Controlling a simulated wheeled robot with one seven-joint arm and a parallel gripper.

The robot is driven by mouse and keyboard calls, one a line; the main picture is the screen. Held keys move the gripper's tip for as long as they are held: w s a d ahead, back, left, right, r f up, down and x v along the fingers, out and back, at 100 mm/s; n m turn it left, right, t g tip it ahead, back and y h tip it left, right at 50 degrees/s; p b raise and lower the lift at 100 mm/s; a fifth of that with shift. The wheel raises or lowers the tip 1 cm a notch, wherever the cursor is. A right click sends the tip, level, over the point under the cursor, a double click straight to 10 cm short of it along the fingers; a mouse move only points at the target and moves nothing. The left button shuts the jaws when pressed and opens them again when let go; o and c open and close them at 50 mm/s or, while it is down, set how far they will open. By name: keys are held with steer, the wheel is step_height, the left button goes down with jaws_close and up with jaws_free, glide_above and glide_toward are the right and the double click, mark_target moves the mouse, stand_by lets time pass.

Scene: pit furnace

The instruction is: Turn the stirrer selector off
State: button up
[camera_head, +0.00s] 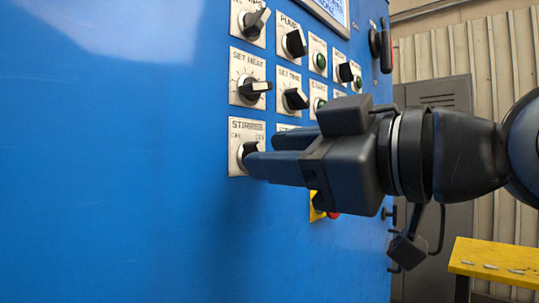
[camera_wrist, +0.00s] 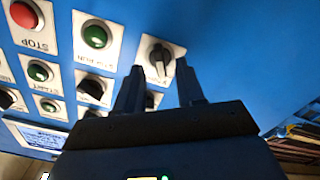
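The stirrer selector is a black knob on a white plate marked "STIRRER" and "OFF" (camera_head: 247,131), at the lower left of the blue panel. Its knob (camera_head: 243,152) is mostly hidden behind my fingers in the head view. In the wrist view the knob (camera_wrist: 159,56) shows on its plate, between and just beyond my fingertips. My gripper (camera_head: 258,165) reaches in from the right, level with the knob. In the wrist view, my gripper (camera_wrist: 159,68) is open, one finger on each side, with gaps to the knob. Which mark the knob points to is not clear.
Above are the "SET HEAT" (camera_head: 252,87) and "SET TIME" (camera_head: 294,98) selectors. A green button (camera_wrist: 96,36) and a red stop button (camera_wrist: 23,14) sit beside the stirrer plate. The panel left of it is bare. A yellow stand (camera_head: 495,257) is at lower right.

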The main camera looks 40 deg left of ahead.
steer(key=d, duration=0.5)
steer(key=shift+s+d, duration=0.25)
steer(key=shift+d, duration=0.15)
